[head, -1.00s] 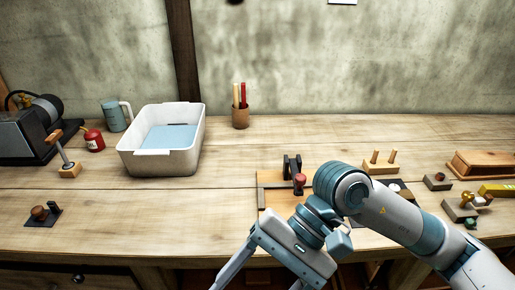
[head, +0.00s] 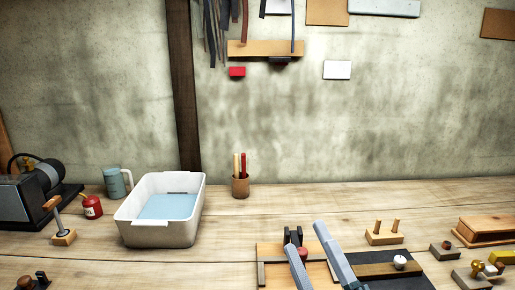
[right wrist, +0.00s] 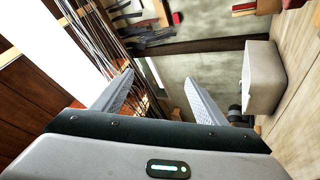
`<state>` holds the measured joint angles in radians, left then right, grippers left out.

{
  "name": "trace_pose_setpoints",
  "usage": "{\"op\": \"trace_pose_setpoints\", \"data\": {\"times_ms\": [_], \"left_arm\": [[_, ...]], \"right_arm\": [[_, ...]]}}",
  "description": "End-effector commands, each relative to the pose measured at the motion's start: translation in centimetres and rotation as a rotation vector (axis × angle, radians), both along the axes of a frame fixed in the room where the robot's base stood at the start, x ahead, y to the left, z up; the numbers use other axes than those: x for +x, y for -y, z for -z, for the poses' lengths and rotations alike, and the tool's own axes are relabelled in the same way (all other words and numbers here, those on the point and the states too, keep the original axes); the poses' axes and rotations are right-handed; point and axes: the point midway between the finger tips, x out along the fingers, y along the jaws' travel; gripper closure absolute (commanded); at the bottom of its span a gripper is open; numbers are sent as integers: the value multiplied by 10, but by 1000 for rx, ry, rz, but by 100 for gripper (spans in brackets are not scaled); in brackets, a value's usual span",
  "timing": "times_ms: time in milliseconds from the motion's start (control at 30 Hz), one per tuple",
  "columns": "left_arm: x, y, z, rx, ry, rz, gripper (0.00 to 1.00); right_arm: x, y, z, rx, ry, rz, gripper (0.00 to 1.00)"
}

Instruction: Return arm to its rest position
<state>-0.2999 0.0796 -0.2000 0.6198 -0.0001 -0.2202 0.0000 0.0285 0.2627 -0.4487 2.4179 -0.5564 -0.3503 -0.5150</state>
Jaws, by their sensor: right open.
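My right gripper (head: 305,236) shows at the bottom edge of the head view, right of centre. Only its two grey fingers are in the picture, pointing up and apart from each other. The fingers stand in front of the bench fixture and hide part of it. In the right wrist view the right gripper (right wrist: 158,78) is open, with nothing between its fingers. The rest of the right arm is out of the head view. My left gripper shows in neither view.
The wooden workbench (head: 330,206) has a white bin (head: 160,233) with blue inside at left, also in the right wrist view (right wrist: 262,80). A pencil cup (head: 240,187) stands at the back. A dark mat (head: 400,280) and a two-peg block (head: 384,236) lie at right.

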Motion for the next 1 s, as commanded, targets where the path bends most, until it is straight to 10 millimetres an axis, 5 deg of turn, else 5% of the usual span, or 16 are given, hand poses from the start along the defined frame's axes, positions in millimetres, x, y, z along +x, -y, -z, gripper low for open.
{"op": "trace_pose_setpoints", "data": {"times_ms": [133,267,467,600,800,1000], "left_arm": [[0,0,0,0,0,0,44],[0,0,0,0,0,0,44],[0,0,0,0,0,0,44],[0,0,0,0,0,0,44],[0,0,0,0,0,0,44],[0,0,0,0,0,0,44]], "right_arm": [[10,41,87,174,-357,84,34],[-2,70,163,311,-638,165,34],[-56,102,273,504,-1042,307,34],[-111,116,333,619,-1291,415,34],[-177,124,381,721,-1525,533,34],[-230,128,407,783,-1689,628,34]]}}
